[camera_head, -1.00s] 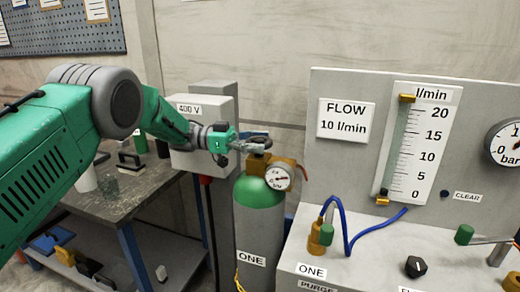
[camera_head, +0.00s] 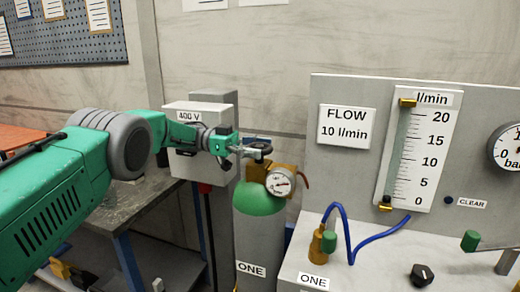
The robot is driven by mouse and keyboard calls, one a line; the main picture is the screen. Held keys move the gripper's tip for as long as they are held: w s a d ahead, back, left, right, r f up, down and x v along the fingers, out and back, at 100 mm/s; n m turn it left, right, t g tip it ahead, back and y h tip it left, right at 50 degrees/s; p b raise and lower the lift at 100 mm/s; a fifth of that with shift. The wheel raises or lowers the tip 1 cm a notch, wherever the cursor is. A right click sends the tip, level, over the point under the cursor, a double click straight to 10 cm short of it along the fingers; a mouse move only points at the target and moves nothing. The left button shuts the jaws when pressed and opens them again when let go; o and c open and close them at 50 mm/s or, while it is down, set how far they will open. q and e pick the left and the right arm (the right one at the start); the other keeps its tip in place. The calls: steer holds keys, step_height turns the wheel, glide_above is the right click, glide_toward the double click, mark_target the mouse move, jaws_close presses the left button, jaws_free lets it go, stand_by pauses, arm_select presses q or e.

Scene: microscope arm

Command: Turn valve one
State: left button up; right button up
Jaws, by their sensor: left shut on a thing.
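The grey gas cylinder (camera_head: 262,235) labelled ONE has a green shoulder and stands upright left of the panel. Its valve is a dark handwheel (camera_head: 260,145) on top of a brass body (camera_head: 256,172), with a round gauge (camera_head: 280,182) on the right. My left gripper (camera_head: 254,150) reaches in from the left at the handwheel's height and is shut on the handwheel; the fingers partly hide its rim. My right gripper is not in view.
The flow panel (camera_head: 345,185) with a flow scale (camera_head: 420,150) stands to the right. On its bench are a brass fitting (camera_head: 320,245), a blue hose (camera_head: 365,250) and a black knob (camera_head: 422,274). A grey 400 V box (camera_head: 188,160) and a workbench (camera_head: 110,215) are at left.

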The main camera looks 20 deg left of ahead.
mark_target(259, 145)
arm_select(q)
steer(key=o, duration=1.2)
steer(key=shift+w, duration=0.1)
steer(key=shift+c, duration=0.2)
steer(key=shift+w+a+f, duration=0.1)
steer(key=shift+f, duration=0.05)
steer(key=shift+r, duration=0.45)
step_height(259, 145, up, 9)
steer(key=shift+w+f, duration=0.1)
steer(key=shift+f, duration=0.05)
